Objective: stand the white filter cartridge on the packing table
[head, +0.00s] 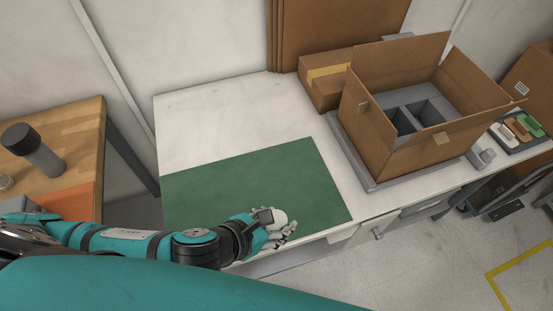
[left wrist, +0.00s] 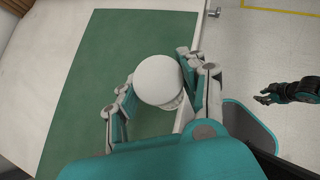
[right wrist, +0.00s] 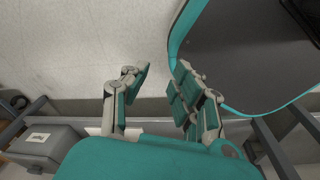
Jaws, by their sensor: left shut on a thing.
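The white filter cartridge (left wrist: 158,80) is round-topped and sits between the fingers of my left gripper (left wrist: 155,93) in the left wrist view. In the head view the cartridge (head: 279,218) shows at the tip of my left gripper (head: 273,228), over the front edge of the green mat. The left gripper is shut on it. The cartridge's lower end is hidden, so I cannot tell whether it touches the mat. The white packing table (head: 215,115) carries the mat. My right gripper (right wrist: 155,85) is open and empty above the floor, away from the table.
The green mat (head: 255,180) is otherwise bare. An open cardboard box (head: 400,150) with grey dividers stands on the table's right part, with a closed carton (head: 322,93) behind it. A wooden bench (head: 80,125) with a dark-capped grey cylinder (head: 35,150) stands at left.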

